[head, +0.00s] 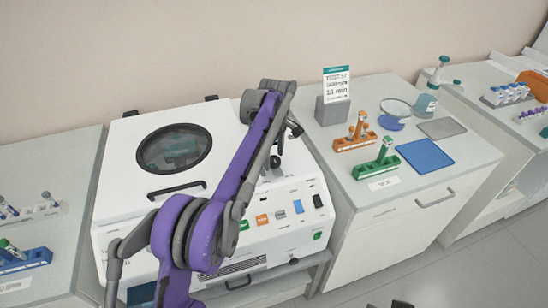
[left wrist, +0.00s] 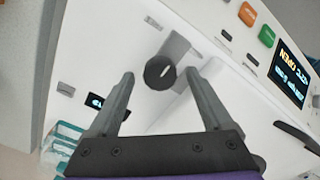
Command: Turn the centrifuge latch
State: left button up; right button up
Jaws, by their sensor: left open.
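The latch is a round black knob (left wrist: 160,72) on a grey metal plate in the left wrist view. It also shows as a dark knob (head: 275,162) on the right of the machine in the head view. My left gripper (left wrist: 159,75) is open, with one finger on each side of the knob and visible gaps between. In the head view the left gripper (head: 286,136) is partly hidden by my arm. Small dark parts at the bottom edge may be my right gripper (head: 389,304).
The front panel has coloured buttons and a small display (left wrist: 289,72). A black lid handle (head: 177,190) lies left of my arm. The right bench carries an orange rack (head: 352,143), a green rack (head: 375,168), a blue mat (head: 425,156) and a sign (head: 337,84).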

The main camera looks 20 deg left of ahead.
pick_arm(q)
jog(key=shift+f, duration=0.15)
grip_shut()
dwell(0.4)
